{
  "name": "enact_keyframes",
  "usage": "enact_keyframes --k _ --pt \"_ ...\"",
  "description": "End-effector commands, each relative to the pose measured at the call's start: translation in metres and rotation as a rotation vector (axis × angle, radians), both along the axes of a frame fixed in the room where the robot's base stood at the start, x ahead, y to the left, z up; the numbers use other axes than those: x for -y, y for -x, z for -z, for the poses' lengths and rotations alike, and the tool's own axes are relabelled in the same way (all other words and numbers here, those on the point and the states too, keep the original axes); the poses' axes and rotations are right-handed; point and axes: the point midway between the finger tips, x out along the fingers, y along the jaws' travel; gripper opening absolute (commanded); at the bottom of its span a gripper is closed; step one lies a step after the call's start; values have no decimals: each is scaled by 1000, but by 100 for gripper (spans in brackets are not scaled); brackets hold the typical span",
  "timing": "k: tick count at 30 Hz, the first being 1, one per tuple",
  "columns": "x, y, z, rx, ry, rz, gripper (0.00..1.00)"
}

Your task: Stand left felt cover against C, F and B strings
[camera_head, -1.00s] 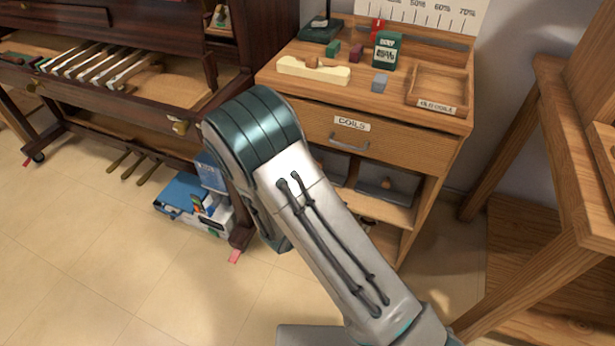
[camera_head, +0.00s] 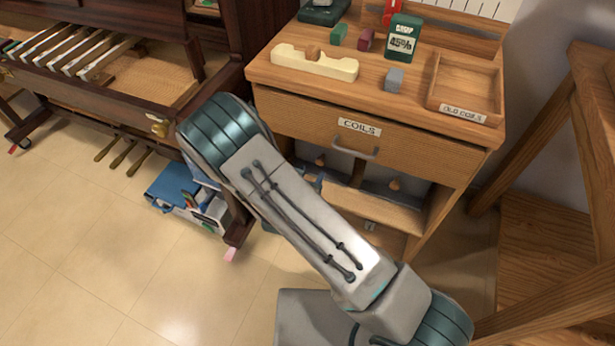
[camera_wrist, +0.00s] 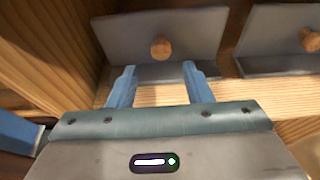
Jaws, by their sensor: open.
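The left felt cover (camera_wrist: 195,35) is a grey panel with a round wooden knob (camera_wrist: 160,47), standing on the shelf under the coils drawer. My gripper (camera_wrist: 159,70) is open and empty, its two blue fingers pointing at the cover's lower part, one on each side of the knob's line. I cannot tell whether they touch it. A second, similar grey cover (camera_wrist: 285,35) stands to its right. In the head view, both knobs show inside the cabinet opening, the left one (camera_head: 320,160) close to my arm. The C, F and B strings cannot be made out.
The wooden cabinet (camera_head: 425,150) has a drawer labelled COILS above the opening. The wrist view shows its wooden side wall (camera_wrist: 45,50) close on the left. The dark piano (camera_head: 120,100) stands left, with blue and white boxes (camera_head: 185,195) on the floor beside it.

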Motion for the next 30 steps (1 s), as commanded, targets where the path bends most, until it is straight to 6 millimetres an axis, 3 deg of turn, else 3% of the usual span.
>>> enact_keyframes --k 12,26,27,30 --pt "18 -48 20 1 -1 2 45" --pt "21 -57 22 0 0 1 45" --pt "21 -57 22 0 0 1 43" --pt "21 -57 22 0 0 1 15"
